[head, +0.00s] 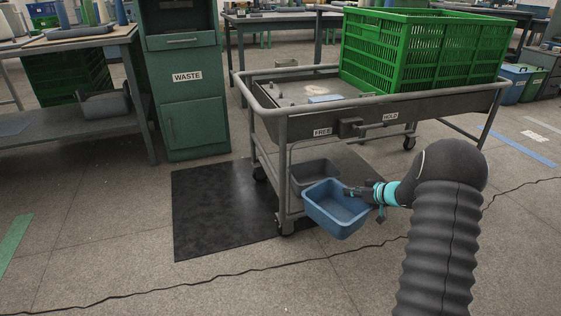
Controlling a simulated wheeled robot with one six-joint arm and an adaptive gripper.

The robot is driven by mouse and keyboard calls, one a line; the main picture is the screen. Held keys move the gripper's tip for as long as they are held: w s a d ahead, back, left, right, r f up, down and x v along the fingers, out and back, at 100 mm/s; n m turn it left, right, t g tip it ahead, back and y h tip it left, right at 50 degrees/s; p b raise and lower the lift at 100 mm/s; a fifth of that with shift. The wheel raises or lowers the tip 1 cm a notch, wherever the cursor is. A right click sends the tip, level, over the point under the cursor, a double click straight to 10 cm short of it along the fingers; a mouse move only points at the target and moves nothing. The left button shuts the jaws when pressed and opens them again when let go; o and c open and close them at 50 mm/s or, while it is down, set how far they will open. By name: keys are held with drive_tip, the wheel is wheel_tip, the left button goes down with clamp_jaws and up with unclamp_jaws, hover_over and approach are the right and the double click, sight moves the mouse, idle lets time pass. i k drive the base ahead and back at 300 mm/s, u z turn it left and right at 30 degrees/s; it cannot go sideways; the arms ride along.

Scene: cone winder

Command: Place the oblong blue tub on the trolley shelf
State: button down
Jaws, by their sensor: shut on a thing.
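The grey trolley (284,128) has a railed top and a low, dark lower shelf (362,165). The tub appears beside the near edge of the lower shelf.
A grey tub (315,171) sits behind the blue one, low in the trolley. A green crate (412,63) fills the right of the trolley top. A black mat (215,212) lies beneath. A green WASTE cabinet (192,110) stands left. Floor in front is clear apart from a thin dark line.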

sight(355, 173)
drive_tip(key=z, duration=0.2)
drive_tip(key=i, duration=1.3)
drive_tip(key=z, duration=0.45)
